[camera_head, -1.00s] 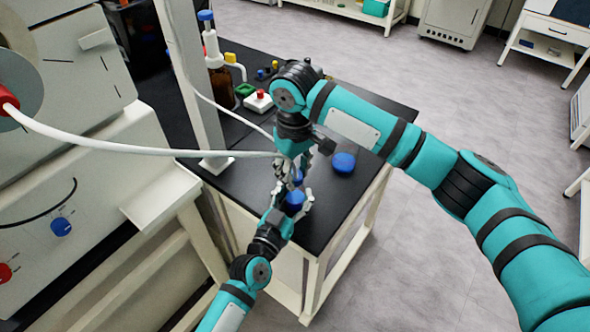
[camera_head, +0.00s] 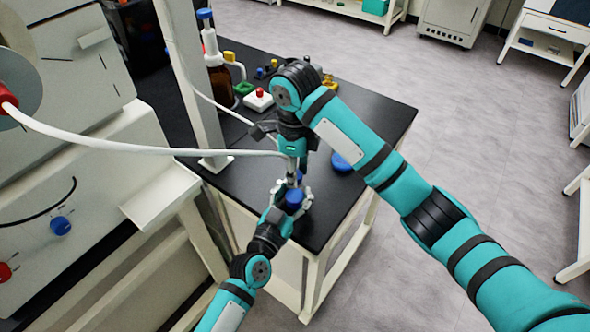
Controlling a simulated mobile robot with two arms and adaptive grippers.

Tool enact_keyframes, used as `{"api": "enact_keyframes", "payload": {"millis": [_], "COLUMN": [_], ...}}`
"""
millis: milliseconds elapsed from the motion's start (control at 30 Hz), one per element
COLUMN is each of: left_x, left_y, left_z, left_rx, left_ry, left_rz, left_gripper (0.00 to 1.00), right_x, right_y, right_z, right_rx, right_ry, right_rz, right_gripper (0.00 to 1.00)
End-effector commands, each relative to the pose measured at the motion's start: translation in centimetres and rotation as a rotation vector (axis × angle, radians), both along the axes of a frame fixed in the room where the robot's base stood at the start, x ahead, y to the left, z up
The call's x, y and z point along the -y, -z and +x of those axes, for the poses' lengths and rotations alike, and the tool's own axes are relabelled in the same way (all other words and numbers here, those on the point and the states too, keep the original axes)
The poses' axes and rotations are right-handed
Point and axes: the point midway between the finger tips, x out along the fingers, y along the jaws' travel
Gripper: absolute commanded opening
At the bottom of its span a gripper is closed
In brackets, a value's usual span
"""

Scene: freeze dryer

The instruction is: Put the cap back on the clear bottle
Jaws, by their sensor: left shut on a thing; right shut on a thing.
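My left gripper (camera_head: 293,192) is shut near the table's front edge on what appears to be the clear bottle. A blue part (camera_head: 294,198) shows between its fingers, but the clear body is hidden or too small to make out. My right gripper (camera_head: 294,178) points down directly above it and is shut on a small blue piece, seemingly the cap (camera_head: 299,175), mostly hidden by the fingers. The two grippers are very close together. I cannot tell whether the cap touches the bottle.
A larger round blue object (camera_head: 342,163) lies on the black tabletop (camera_head: 377,120), partly behind my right arm. A brown bottle (camera_head: 220,88) and a box with a red button (camera_head: 259,98) stand farther back. A white hose (camera_head: 150,150) runs in from the left, close to my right gripper.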

Motion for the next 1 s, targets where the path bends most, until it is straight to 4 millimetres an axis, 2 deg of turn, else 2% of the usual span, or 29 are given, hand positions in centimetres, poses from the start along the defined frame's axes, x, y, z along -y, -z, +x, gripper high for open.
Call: {"api": "enact_keyframes", "payload": {"millis": [333,367,533,800,1000], "left_x": [0.1,0.1,0.0,0.0,0.0], "left_y": [0.1,0.1,0.1,0.1,0.0], "left_z": [-0.1,-0.1,-0.1,0.0,0.0], "left_rx": [-0.001,-0.001,-0.001,-0.001,-0.001], "left_ry": [0.001,0.001,0.001,0.001,0.0], "left_rz": [0.0,0.0,0.0,0.0,0.0], "left_gripper": [0.0,0.0,0.0,0.0,0.0], "right_x": [0.0,0.0,0.0,0.0,0.1], "right_y": [-0.1,-0.1,0.0,-0.2,-2.8], "right_z": [0.1,0.1,0.1,0.1,0.2], "right_rx": [0.003,0.003,0.002,0.003,0.007], "right_ry": [0.043,0.042,0.041,0.04,0.04], "right_rz": [0.001,0.001,0.001,0.0,-0.002], "right_gripper": [0.21,0.34,0.55,0.55,0.55]}}
